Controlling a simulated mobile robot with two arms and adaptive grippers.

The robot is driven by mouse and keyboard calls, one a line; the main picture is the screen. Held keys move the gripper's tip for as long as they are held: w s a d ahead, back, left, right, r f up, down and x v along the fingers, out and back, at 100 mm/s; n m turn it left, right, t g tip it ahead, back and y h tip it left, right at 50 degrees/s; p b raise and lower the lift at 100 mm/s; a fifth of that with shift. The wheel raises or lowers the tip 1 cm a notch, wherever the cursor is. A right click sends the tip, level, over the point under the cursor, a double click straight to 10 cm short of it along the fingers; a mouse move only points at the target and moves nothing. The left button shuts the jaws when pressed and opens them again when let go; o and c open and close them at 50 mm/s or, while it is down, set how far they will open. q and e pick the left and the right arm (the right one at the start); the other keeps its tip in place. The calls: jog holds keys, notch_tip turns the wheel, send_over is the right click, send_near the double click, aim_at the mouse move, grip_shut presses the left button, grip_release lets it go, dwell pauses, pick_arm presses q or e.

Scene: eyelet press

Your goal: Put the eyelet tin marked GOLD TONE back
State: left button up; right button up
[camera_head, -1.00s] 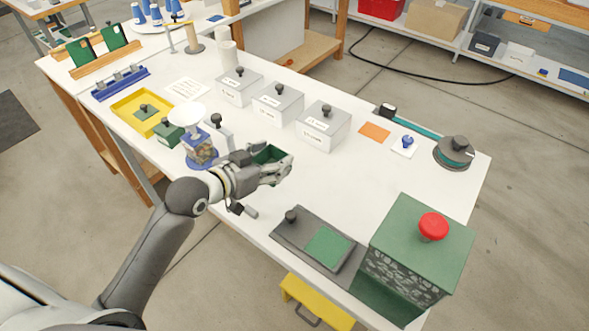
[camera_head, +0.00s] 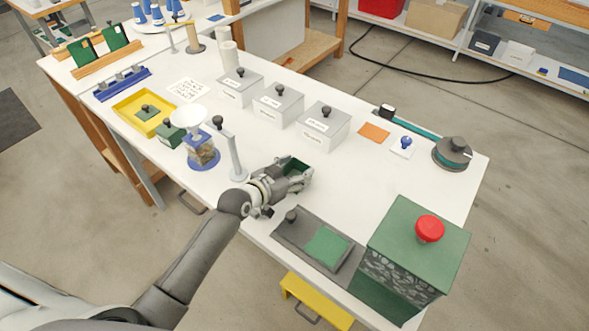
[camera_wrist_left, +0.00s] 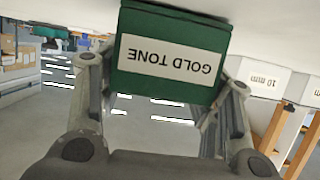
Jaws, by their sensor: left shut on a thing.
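The green tin (camera_head: 298,163) is held between the fingers of my left gripper (camera_head: 296,180), above the white table. In the left wrist view the tin (camera_wrist_left: 172,88) fills the upper middle, with a white label reading GOLD TONE, upside down in the picture. The gripper's two fingers (camera_wrist_left: 165,105) stand on either side of it. In the head view the tin looks open at the top, with a dark inside. Whether it touches the table cannot be told. My right gripper is not in view.
A dark base with a green pad (camera_head: 328,246) and a green box with a red button (camera_head: 415,240) stand at the front right. Lidded white boxes (camera_head: 322,128) line the back. A yellow tray (camera_head: 128,104) and another green tin (camera_head: 169,137) are at the left.

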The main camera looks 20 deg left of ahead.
pick_arm(q)
jog(key=shift+f, duration=0.15)
jog(key=o, duration=1.2)
jog(key=shift+c, duration=0.2)
